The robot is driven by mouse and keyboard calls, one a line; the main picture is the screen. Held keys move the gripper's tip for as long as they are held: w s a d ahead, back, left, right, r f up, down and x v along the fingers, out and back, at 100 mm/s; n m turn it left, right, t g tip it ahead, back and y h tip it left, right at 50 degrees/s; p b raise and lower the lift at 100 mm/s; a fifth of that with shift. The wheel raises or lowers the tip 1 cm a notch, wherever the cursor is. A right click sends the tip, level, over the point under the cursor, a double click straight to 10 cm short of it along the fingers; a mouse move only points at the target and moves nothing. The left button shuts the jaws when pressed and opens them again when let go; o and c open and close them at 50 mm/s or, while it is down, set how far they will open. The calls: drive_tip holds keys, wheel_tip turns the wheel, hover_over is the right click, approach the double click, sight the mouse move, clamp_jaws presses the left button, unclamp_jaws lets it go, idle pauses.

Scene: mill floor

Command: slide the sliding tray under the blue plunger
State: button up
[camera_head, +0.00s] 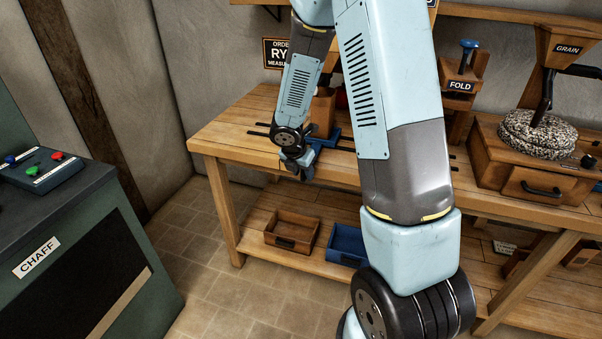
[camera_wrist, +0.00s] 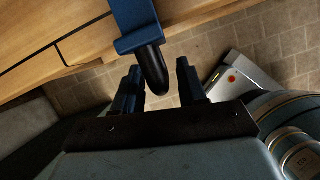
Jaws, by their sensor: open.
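The sliding tray shows as a blue piece (camera_head: 327,137) on dark rails along the bench top, partly hidden by my arm. In the wrist view, a blue part (camera_wrist: 136,22), apparently the tray's front, carries a black rounded handle (camera_wrist: 152,70). My gripper (camera_head: 300,170) is at the front edge of the bench beside the tray. In the wrist view its jaws (camera_wrist: 159,76) are open, one on each side of the handle, with gaps showing. The blue plunger (camera_head: 469,44) stands on the wooden FOLD unit (camera_head: 460,82), right of my arm.
The wooden bench (camera_head: 228,135) has a lower shelf with a brown bin (camera_head: 291,230) and a blue bin (camera_head: 347,243). A GRAIN mill (camera_head: 530,165) stands at the right. The green CHAFF machine (camera_head: 75,240) is at the left. Tiled floor between is clear.

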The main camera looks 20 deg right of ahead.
drive_tip(key=shift+d+f, duration=0.15)
drive_tip(key=shift+f, duration=0.2)
clamp_jaws()
idle(0.4)
drive_tip(key=shift+w+a, duration=0.1)
drive_tip(key=shift+a, duration=0.1)
